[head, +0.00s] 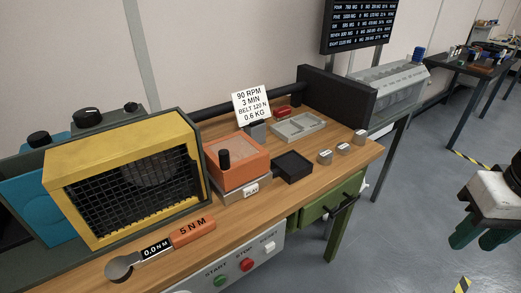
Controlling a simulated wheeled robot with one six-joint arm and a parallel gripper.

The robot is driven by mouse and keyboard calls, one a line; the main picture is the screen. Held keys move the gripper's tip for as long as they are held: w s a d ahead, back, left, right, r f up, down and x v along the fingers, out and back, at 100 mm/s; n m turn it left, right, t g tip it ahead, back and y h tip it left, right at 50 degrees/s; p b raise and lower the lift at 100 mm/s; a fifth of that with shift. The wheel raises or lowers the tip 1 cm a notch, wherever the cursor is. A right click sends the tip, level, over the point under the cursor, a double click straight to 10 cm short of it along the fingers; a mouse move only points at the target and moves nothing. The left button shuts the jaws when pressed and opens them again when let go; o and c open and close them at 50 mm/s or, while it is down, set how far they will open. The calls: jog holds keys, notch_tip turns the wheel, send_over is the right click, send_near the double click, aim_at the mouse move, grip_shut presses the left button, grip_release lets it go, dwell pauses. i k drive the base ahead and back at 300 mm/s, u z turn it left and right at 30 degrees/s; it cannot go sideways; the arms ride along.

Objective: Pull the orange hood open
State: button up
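The orange hood (252,172) is a box-shaped cover with a pale, see-through-looking top panel and a black upright knob (223,160) at its left front. It sits low and looks shut on a grey base with a small white label (251,191), on the wooden bench. What is under it is hidden. My gripper (478,238), with dark green fingers below a white body, is at the far right edge, over the floor and well apart from the hood. It holds nothing that I can see. The finger gap is unclear from this angle.
A yellow mesh guard (125,185) stands left of the hood. A black tray (293,166), a grey tray (298,127) and small metal blocks (342,145) lie to its right. An orange-handled torque wrench (192,232) lies in front. A green drawer (330,200) juts below the bench (235,212). Open floor lies right.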

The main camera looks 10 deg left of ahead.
aim_at(236, 175)
jog(key=k, duration=0.6)
jog(key=u, duration=0.85)
jog(key=i, duration=0.45)
jog(key=z, duration=0.05)
